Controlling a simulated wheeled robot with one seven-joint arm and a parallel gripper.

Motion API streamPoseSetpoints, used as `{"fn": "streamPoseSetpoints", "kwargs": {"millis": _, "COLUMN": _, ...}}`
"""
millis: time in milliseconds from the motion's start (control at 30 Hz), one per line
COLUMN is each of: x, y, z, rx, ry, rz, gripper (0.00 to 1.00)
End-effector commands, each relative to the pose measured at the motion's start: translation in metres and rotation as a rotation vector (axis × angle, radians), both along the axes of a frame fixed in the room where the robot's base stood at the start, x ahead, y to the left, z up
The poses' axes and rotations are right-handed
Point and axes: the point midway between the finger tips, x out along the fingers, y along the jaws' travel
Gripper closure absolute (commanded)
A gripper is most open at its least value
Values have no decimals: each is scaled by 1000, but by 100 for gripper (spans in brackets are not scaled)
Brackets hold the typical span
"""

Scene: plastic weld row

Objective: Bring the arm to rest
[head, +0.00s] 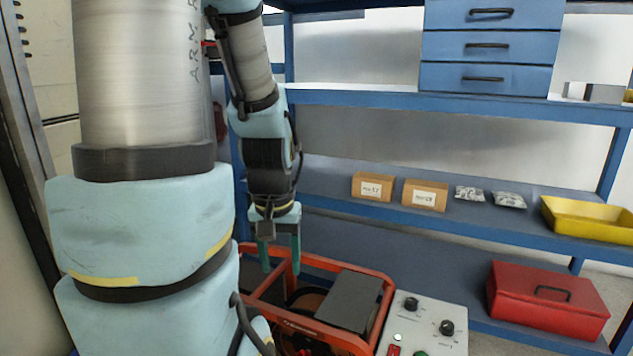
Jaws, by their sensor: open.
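My arm, light blue and silver, fills the left side of the head view and folds down from the top. My gripper (281,268) points down in front of the blue shelf unit, with its two green fingers apart and nothing visible between them. Its tips are over or in front of the orange-red frame of a machine (345,265); I cannot tell how much gap there is.
The blue shelf (400,226) bears two labelled cardboard boxes (373,187), two small bags (469,193) and a yellow tray (590,218). A red toolbox (546,302) stands lower right. A grey control panel (430,325) is beside the machine. Blue drawers (490,46) stand above.

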Motion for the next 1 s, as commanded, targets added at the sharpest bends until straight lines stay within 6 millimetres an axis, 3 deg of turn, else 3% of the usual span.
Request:
{"fn": "streamPoseSetpoints", "kwargs": {"millis": 33, "x": 0, "y": 0, "z": 28, "rx": 0, "ry": 0, "rz": 0, "gripper": 43}}
{"fn": "streamPoseSetpoints", "kwargs": {"millis": 700, "x": 0, "y": 0, "z": 232, "rx": 0, "ry": 0, "rz": 0, "gripper": 43}}
{"fn": "streamPoseSetpoints", "kwargs": {"millis": 833, "x": 0, "y": 0, "z": 262, "rx": 0, "ry": 0, "rz": 0, "gripper": 43}}
{"fn": "streamPoseSetpoints", "kwargs": {"millis": 1000, "x": 0, "y": 0, "z": 281, "rx": 0, "ry": 0, "rz": 0, "gripper": 43}}
